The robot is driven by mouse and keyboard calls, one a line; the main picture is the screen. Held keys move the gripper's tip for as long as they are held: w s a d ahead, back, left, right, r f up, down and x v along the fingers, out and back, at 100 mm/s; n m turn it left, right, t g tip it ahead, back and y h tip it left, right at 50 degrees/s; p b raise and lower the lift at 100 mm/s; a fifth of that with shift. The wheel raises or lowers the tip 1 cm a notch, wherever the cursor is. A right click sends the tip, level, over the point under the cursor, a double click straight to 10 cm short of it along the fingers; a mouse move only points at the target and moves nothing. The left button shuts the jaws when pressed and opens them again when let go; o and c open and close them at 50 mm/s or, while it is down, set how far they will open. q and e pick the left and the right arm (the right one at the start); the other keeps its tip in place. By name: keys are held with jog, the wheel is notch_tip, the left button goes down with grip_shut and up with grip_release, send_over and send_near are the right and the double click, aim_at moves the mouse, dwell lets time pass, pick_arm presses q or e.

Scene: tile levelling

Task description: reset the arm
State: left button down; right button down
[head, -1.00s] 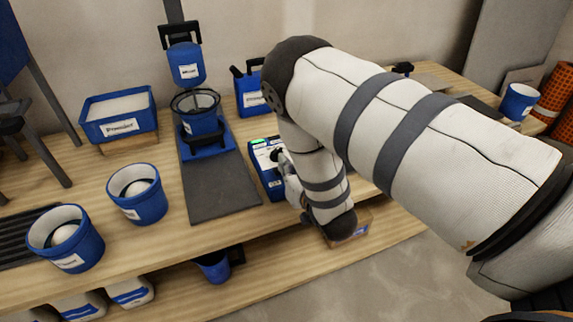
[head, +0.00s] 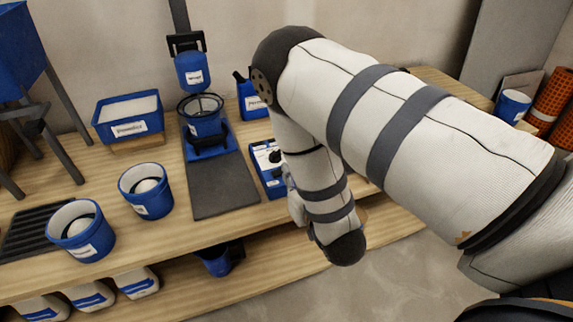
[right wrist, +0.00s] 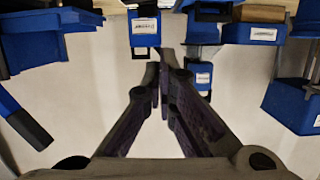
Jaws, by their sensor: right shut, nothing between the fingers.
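My right arm crosses the right half of the head view, elbow raised and forearm hanging down over the front of the bench. My right gripper (head: 292,187) is largely hidden beside the forearm there, near a blue control box (head: 268,165) with a white top. In the right wrist view the right gripper's fingers (right wrist: 163,62) are together and empty, with a pale wall-like surface behind them. My left gripper is in neither view.
A mixer stand with a blue container (head: 205,118) and dark plate (head: 222,187) is left of the arm. Blue buckets (head: 146,191) (head: 80,230) and a blue tray (head: 128,120) stand on the wooden bench (head: 185,222). Floor (head: 400,262) in front is clear.

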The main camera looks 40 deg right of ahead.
jog(key=shift+s+a+r, duration=0.1)
jog(key=shift+s+a, duration=0.05)
jog(key=shift+s, duration=0.45)
jog(key=s+a+f+g+y, duration=0.1)
jog(key=s+f+g, duration=0.5)
jog(key=s+f, duration=0.45)
jog(key=s+a+f+n+g, duration=0.1)
jog(key=s+a+g, duration=0.1)
jog(key=s, duration=0.6)
jog(key=s+a+f+g+y, duration=0.1)
jog(key=s+a+f+g, duration=0.1)
jog(key=s+g, duration=0.3)
jog(key=s+a+f+n+g+y, duration=0.1)
jog(key=s+g, duration=0.3)
jog(key=s, duration=0.8)
jog(key=shift+a+f+n, duration=0.3)
jog(key=shift+a+f, duration=0.1)
jog(key=shift+f, duration=0.05)
